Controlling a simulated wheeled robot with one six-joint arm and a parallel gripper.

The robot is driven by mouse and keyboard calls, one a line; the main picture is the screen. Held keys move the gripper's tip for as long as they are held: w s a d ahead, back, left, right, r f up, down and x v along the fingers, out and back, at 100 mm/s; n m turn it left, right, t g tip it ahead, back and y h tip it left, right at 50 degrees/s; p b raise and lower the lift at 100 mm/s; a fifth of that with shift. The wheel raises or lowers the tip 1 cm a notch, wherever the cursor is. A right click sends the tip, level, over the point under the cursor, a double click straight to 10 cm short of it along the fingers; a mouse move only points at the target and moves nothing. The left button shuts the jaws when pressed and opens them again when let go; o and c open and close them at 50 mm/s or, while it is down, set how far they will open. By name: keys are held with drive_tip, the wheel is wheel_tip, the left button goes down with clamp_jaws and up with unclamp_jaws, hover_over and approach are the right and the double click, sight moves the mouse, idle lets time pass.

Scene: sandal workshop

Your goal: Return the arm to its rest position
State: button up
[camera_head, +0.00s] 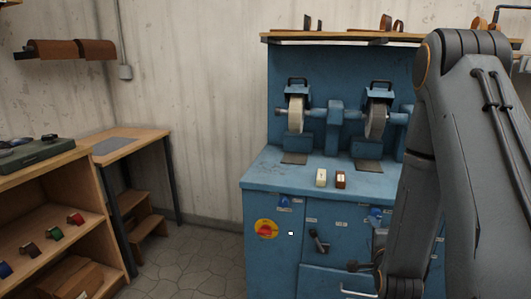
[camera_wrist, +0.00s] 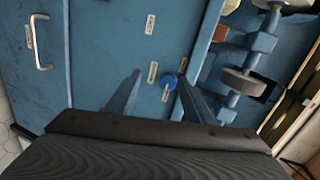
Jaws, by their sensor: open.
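My arm rises large along the right side of the head view, in front of the blue grinding machine (camera_head: 275,178). My gripper shows in the wrist view (camera_wrist: 152,92), with its two fingers apart and nothing held between them. Beyond the fingers are the machine's blue front panel, a round blue knob (camera_wrist: 168,81) and small white labels. In the head view the gripper's fingertips are hidden or out of frame at the lower right.
A white block (camera_head: 321,178) and a brown block (camera_head: 340,179) stand on the machine's ledge, below two grinding wheels. A red-and-yellow switch (camera_head: 266,229) is on its front. A wooden shelf unit (camera_head: 95,180) stands at left. Tiled floor (camera_head: 190,262) between them is clear.

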drive_tip(key=s+a+r+n+g+y+p, duration=0.2)
drive_tip(key=s+a+r+n+g+y, duration=0.1)
drive_tip(key=s+a+n+g, duration=0.55)
drive_tip(key=s+a+r+n+g, duration=0.3)
drive_tip(key=s+n, duration=0.2)
drive_tip(key=s, duration=0.3)
drive_tip(key=s+a+r+n+g+p, duration=0.1)
drive_tip(key=s+a+r+n+g, duration=0.2)
drive_tip(key=s+n, duration=0.3)
drive_tip(key=s+a+r, duration=0.1)
drive_tip(key=s, duration=0.2)
drive_tip(key=shift+y, duration=0.3)
idle(0.4)
